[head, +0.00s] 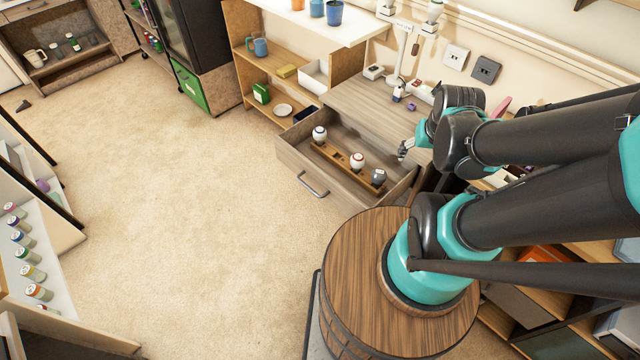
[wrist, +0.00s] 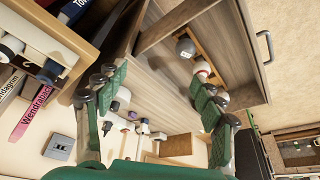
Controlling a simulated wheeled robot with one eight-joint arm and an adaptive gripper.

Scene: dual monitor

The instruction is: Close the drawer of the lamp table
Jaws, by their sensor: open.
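The lamp table (head: 365,104) has a light wood top, with a white lamp (head: 400,70) at its back. Its drawer (head: 292,160) is pulled out toward the room, with a metal handle (head: 312,186) on the front. Inside lies a wooden rack (head: 335,156) with several round-topped items. In the wrist view the drawer (wrist: 252,75) is at upper right and its handle (wrist: 265,47) shows at the edge. My gripper (wrist: 155,85) is open and empty, its green fingers spread over the tabletop. In the head view my gripper (head: 405,149) is near the drawer's right rear, partly hidden by my arm.
A shelf unit (head: 250,80) with mugs and boxes stands left of the lamp table. A rack of jars (head: 28,255) is at the far left. The carpet (head: 180,190) in front of the drawer is clear. Shelves with books (wrist: 25,60) are at the wrist view's left.

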